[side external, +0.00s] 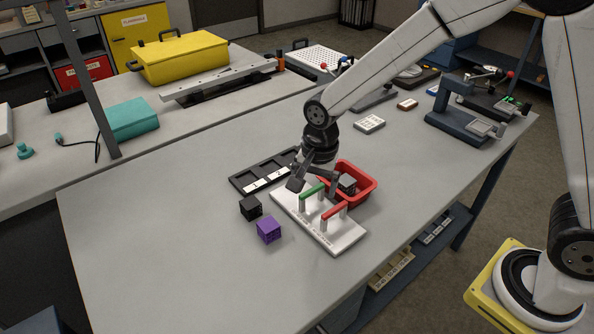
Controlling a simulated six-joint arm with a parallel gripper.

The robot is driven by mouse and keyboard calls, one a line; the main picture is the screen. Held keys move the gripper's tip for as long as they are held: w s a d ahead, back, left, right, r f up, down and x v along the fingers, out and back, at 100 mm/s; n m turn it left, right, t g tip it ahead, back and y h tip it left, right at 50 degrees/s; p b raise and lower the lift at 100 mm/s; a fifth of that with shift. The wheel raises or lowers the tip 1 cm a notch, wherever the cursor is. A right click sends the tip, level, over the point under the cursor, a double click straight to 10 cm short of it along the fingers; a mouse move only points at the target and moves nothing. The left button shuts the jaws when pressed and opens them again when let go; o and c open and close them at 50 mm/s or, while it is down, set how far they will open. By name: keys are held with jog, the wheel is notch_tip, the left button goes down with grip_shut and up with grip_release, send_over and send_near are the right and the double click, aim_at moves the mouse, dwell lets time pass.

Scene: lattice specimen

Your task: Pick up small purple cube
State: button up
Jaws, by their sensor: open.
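The small purple cube (268,230) sits on the grey table, in front of a black cube (250,207) and just left of a white board (318,232). Its surface has a lattice pattern. My gripper (311,184) points down above the back part of the white board, to the upper right of the purple cube and apart from it. The jaws are open, and I see nothing held between them. The exact gap to the board below is hard to tell.
The white board carries a green handle (311,190) and a red handle (334,211). A red bin (368,190) holding a grey cube (347,183) stands behind it. A black tray (262,172) lies behind the black cube. The table is clear to the left and front.

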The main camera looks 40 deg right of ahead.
aim_at(268, 224)
jog(key=w+a+f+m, duration=0.1)
jog(key=a+m, duration=0.1)
jog(key=a, duration=0.1)
jog(key=w+a+f+m, duration=0.1)
jog(key=a+m, duration=0.1)
jog(key=a, duration=0.1)
jog(key=w+a+m+g, duration=0.1)
jog(key=w+a+m, duration=0.1)
jog(key=m, duration=0.1)
jog(key=shift+a+f, duration=0.4)
jog(key=shift+f, duration=0.15)
jog(key=shift+w+f, duration=0.15)
jog(key=shift+f, duration=3.6)
jog(key=shift+c, duration=0.2)
jog(key=c, duration=1.3)
jog(key=shift+r, duration=0.15)
